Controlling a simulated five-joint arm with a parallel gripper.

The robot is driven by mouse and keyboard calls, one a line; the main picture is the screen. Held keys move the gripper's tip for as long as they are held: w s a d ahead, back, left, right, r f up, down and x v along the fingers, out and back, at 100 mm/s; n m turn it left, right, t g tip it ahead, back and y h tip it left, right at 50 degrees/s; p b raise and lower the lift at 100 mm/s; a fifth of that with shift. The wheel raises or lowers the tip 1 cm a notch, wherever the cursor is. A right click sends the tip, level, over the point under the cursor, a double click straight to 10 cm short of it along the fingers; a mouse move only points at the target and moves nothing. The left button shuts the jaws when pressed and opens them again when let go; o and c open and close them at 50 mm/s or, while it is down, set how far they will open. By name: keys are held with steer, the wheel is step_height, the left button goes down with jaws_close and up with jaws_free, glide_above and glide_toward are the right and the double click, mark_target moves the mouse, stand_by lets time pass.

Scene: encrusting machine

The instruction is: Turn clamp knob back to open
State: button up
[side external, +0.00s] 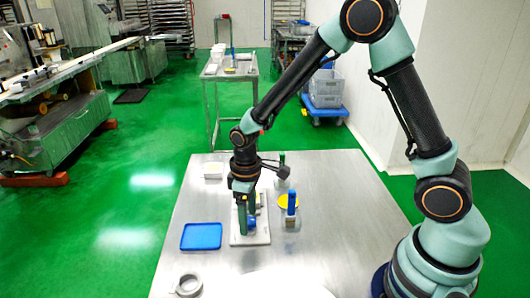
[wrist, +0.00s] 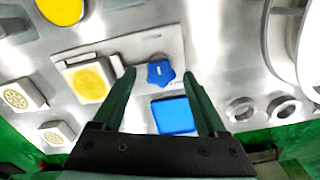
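The blue star-shaped clamp knob (wrist: 160,73) sits on a pale plate (wrist: 135,45) in the wrist view, with a short white mark on its top. My gripper (wrist: 159,74) has its two dark green fingertips on either side of the knob, with a visible gap on both sides. It is open and holds nothing. In the side view my gripper (side external: 246,228) points down over the plate (side external: 262,236), and the fingers mostly hide the knob there. A block with a yellow top (wrist: 90,80) stands on the plate beside the knob.
A blue tray (side external: 201,236) lies left of the plate and a grey ring (side external: 187,285) near the front. A blue-handled tool (side external: 291,203) and a yellow disc (side external: 284,201) are to the right. A white container (side external: 213,170) stands behind. The table's front right is clear.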

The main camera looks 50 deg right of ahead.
mark_target(249, 220)
step_height(249, 220, up, 12)
stand_by(0.6)
steer(key=shift+r, duration=0.15)
steer(key=s+d+r+m+t, duration=0.5)
steer(key=s+r, duration=0.3)
steer(key=s, duration=0.2)
steer(key=shift+d+r+m+t, duration=0.3)
steer(key=shift+d+r, duration=0.1)
steer(key=shift+d, duration=0.3)
stand_by(0.4)
